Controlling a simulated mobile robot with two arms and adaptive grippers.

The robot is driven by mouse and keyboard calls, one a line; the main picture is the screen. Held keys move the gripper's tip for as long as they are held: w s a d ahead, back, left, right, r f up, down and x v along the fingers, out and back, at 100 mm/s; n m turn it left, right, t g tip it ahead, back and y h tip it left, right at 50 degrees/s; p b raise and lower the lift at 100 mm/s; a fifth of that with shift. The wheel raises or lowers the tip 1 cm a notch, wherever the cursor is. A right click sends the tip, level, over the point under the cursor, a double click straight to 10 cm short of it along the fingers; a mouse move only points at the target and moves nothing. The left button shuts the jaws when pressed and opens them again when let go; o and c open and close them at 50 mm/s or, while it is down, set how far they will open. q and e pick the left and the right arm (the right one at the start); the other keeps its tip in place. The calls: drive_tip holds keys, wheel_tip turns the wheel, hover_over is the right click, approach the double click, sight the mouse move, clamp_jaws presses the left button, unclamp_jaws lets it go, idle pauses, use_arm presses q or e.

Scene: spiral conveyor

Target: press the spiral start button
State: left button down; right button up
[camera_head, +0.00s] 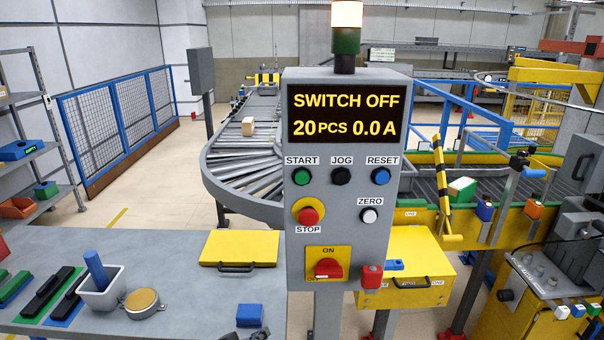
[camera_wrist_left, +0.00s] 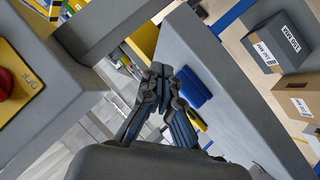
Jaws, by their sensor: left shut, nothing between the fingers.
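The green START button (camera_head: 301,176) is on the upper left of the grey control panel (camera_head: 345,235), under the display (camera_head: 345,113) reading SWITCH OFF, 20 PCS, 0.0 A. The red rotary switch (camera_head: 328,268) sits on a yellow plate marked ON, low on the panel; its edge also shows at the left of the left wrist view (camera_wrist_left: 5,84). My left gripper (camera_wrist_left: 163,72) is shut and empty in the left wrist view. In the head view only a dark bit of it (camera_head: 246,333) shows at the bottom edge, below and left of the panel. My right gripper is out of view.
Beside START are the black JOG (camera_head: 342,176) and blue RESET (camera_head: 380,176) buttons; below are the red STOP (camera_head: 308,216) and white ZERO (camera_head: 369,215). A blue block (camera_head: 250,315) lies on the grey table (camera_head: 190,315) near my left gripper. The space before the buttons is clear.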

sight(302, 178)
use_arm(q)
drive_tip(key=d+r+t+h+p, duration=0.1)
drive_tip(key=d+r+h, duration=0.1)
drive_tip(key=r, duration=0.8)
drive_tip(key=d+r+t+h+p, duration=0.1)
drive_tip(key=d+r, duration=0.2)
drive_tip(key=r, duration=0.8)
drive_tip(key=s+d+r+m+h, duration=0.1)
drive_tip(key=s+r, duration=0.3)
drive_tip(key=r, duration=0.5)
drive_tip(key=s+d+r+m+h+p, duration=0.1)
drive_tip(key=s+d+r+h, duration=0.2)
drive_tip(key=r, duration=0.6)
drive_tip(key=shift+s+d+r+h, duration=0.2)
drive_tip(key=shift+s+r+h, duration=0.05)
drive_tip(key=shift+s+h, duration=0.15)
drive_tip(key=shift+w, duration=0.2)
drive_tip(key=shift+w+a+b, duration=0.15)
drive_tip(key=shift+w+b, duration=0.8)
drive_tip(key=shift+w, duration=3.35)
drive_tip(key=shift+w, duration=0.1)
